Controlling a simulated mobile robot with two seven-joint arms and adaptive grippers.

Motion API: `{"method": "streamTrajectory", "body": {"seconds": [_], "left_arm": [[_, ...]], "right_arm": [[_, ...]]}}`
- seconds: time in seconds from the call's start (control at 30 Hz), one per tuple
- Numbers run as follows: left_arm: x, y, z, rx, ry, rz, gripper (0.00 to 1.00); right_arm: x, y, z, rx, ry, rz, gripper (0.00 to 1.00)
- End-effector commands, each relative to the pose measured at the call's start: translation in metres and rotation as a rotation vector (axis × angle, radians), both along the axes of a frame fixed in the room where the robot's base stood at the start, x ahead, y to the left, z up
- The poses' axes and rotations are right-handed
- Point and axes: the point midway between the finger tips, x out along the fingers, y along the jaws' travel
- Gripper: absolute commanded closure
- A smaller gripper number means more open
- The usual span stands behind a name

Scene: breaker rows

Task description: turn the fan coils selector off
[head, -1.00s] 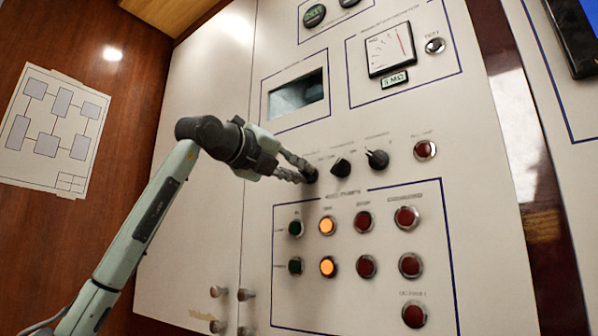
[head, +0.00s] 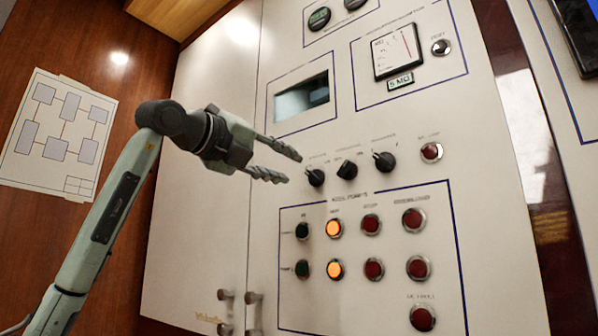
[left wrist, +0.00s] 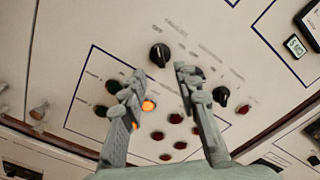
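Three black selector knobs sit in a row on the pale panel: a left one (head: 315,177), a middle one (head: 346,169) and a right one (head: 383,161). Their labels are too blurred to tell which is the fan coils selector. My left gripper (head: 293,168) is open and empty, its fingertips just left of the left knob and apart from it. In the left wrist view my left gripper (left wrist: 159,72) has the left knob (left wrist: 160,55) showing between and beyond its fingertips. A finger partly hides the middle knob there; the right knob (left wrist: 221,95) is clear. My right gripper is out of view.
Below the knobs are green, lit orange and red buttons (head: 371,224) in a framed block. A red lamp (head: 431,151) is right of the knobs. A display window (head: 302,97) and a gauge (head: 395,52) are above. Small door knobs (head: 225,296) stick out at lower left.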

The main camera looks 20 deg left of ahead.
Motion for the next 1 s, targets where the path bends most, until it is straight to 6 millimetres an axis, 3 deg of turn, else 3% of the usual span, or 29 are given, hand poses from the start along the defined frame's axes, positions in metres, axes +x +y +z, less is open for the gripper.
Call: {"method": "streamTrajectory", "body": {"seconds": [0.1, 0.33, 1.0], "left_arm": [[-0.022, 0.009, 0.0, 0.001, -0.003, 0.002, 0.69], [-0.045, 0.016, 0.0, 0.0, -0.001, 0.0, 0.69], [-0.047, 0.017, 0.0, 0.0, -0.001, -0.001, 0.69]], "right_arm": [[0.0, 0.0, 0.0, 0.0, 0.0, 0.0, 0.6], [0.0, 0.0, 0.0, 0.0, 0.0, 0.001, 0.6], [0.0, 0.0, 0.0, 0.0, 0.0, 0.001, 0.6]]}}
